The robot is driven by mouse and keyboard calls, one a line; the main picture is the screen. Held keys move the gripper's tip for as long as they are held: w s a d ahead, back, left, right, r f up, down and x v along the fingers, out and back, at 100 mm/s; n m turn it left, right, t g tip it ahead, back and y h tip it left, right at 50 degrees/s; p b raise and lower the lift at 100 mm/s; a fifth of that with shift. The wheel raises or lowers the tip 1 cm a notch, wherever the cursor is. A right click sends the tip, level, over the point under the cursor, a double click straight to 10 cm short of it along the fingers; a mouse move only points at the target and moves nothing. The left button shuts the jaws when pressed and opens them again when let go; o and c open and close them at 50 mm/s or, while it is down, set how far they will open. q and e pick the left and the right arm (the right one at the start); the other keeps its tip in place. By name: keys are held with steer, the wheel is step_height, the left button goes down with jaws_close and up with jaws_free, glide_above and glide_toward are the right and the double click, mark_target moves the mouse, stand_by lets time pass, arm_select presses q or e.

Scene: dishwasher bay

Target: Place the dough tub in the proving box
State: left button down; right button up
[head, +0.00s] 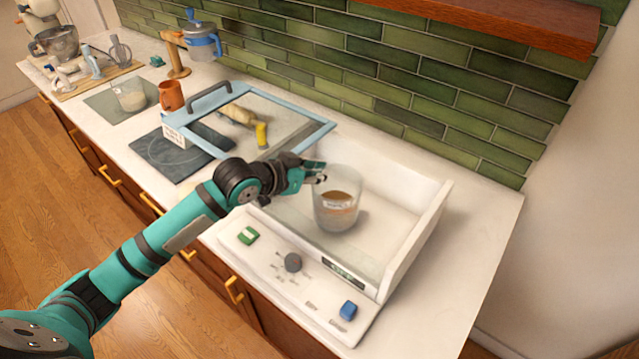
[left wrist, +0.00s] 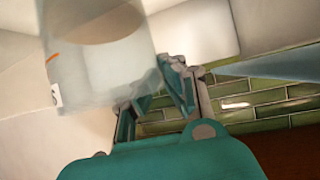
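A clear tub (head: 337,212) with brown dough and a white label is upright inside the open white proving box (head: 415,240), toward its left side. It appears to rest on the box floor. My left gripper (head: 322,172) is at the tub's upper left side, close to its rim. In the left wrist view the tub (left wrist: 95,65) fills the upper left, just past the fingers (left wrist: 152,85). The fingers are spread apart; whether they touch the tub is unclear. My right gripper is out of view.
A dark slab (head: 165,155), a terracotta mug (head: 171,95) and another clear tub (head: 130,97) are further left. Tiled wall stands behind.

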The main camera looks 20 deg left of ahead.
mark_target(318, 185)
arm_select(q)
step_height(318, 185, down, 4)
steer(key=shift+r+p, duration=0.25)
steer(key=shift+p, duration=0.05)
steer(key=c, duration=2)
jaws_free()
steer(key=shift+f, duration=0.2)
steer(key=o, duration=0.5)
